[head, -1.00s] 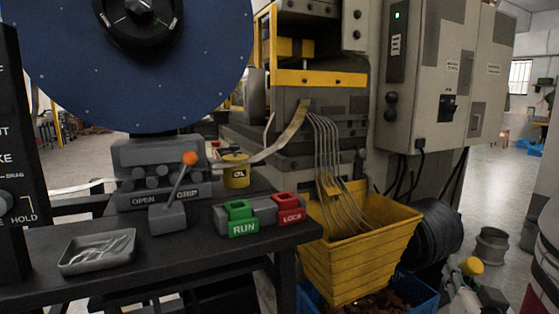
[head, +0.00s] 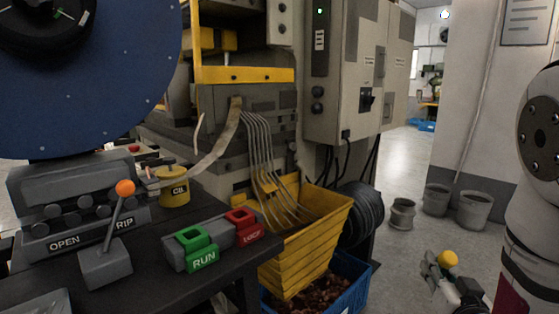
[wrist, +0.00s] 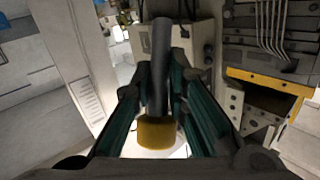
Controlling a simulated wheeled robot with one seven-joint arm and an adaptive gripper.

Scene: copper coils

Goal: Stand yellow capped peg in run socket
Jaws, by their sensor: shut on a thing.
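The yellow capped peg has a yellow cap (head: 447,258) that shows at the lower right of the head view. In the wrist view its dark grey shaft (wrist: 161,60) lies between the fingers and its yellow cap (wrist: 157,132) sits nearer the palm. My gripper (wrist: 156,92) is shut on the peg and holds it over the floor, right of the bench and apart from it. The green RUN socket (head: 197,243) is on a grey block at the bench's right end, with a square opening on top. In the head view the shaft is mostly hidden.
An orange-knobbed lever (head: 125,188) and a yellow oil can (head: 172,186) stand nearby. A yellow hopper (head: 318,245) under metal strips and a blue crate (head: 350,285) lie between bench and gripper.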

